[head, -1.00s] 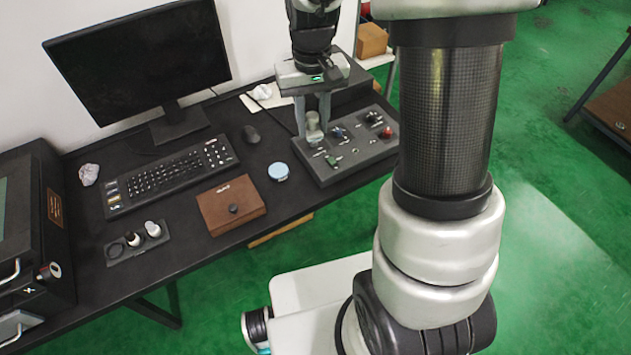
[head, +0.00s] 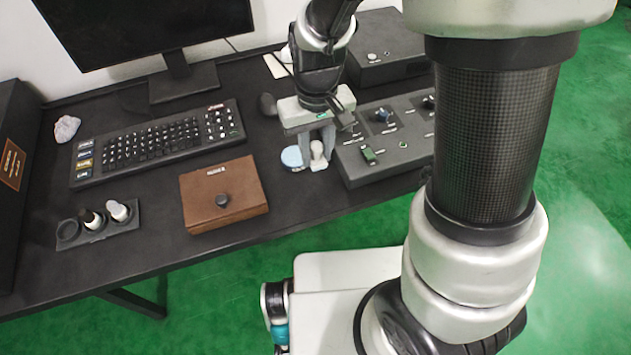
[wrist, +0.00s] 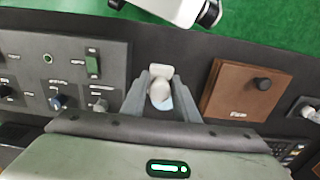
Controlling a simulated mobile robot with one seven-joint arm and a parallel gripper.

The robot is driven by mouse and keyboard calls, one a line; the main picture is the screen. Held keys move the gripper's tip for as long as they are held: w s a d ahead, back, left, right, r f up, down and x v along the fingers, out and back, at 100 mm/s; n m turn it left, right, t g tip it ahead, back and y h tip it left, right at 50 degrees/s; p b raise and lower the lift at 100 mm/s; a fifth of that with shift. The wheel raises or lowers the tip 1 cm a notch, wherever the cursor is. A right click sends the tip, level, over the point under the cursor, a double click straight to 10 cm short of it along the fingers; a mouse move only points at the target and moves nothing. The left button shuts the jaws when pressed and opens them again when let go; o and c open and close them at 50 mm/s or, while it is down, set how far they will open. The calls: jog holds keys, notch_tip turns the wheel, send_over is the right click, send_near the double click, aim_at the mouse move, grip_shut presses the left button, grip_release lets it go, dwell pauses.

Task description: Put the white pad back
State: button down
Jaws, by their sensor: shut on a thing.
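My gripper (head: 314,158) is shut on the white pad (head: 318,153), a pale piece with a rounded knob-like shape. It is held just left of the grey control panel. In the wrist view the white pad (wrist: 159,88) sits between the fingertips of my gripper (wrist: 160,92). A dark holder (head: 115,230) lies at the left of the table. Its left round place (head: 68,231) looks empty. A dark-and-white piece (head: 92,219) stands in the middle place and a white-topped piece (head: 118,210) in the right one.
A light-blue round tin (head: 292,157) is close beside the held pad. The control panel (head: 352,170) is to the right. A brown box (head: 205,200) with a black knob lies between my gripper and the holder. The keyboard (head: 150,150) and monitor (head: 140,35) are behind.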

aim_at(317, 186)
notch_tip(317, 186, down, 9)
jog(key=shift+s+f+b, duration=0.1)
jog(key=shift+f+b, duration=0.1)
jog(key=shift+b, duration=1)
jog(key=shift+f, duration=0.15)
jog(key=c, duration=1.4)
grip_release()
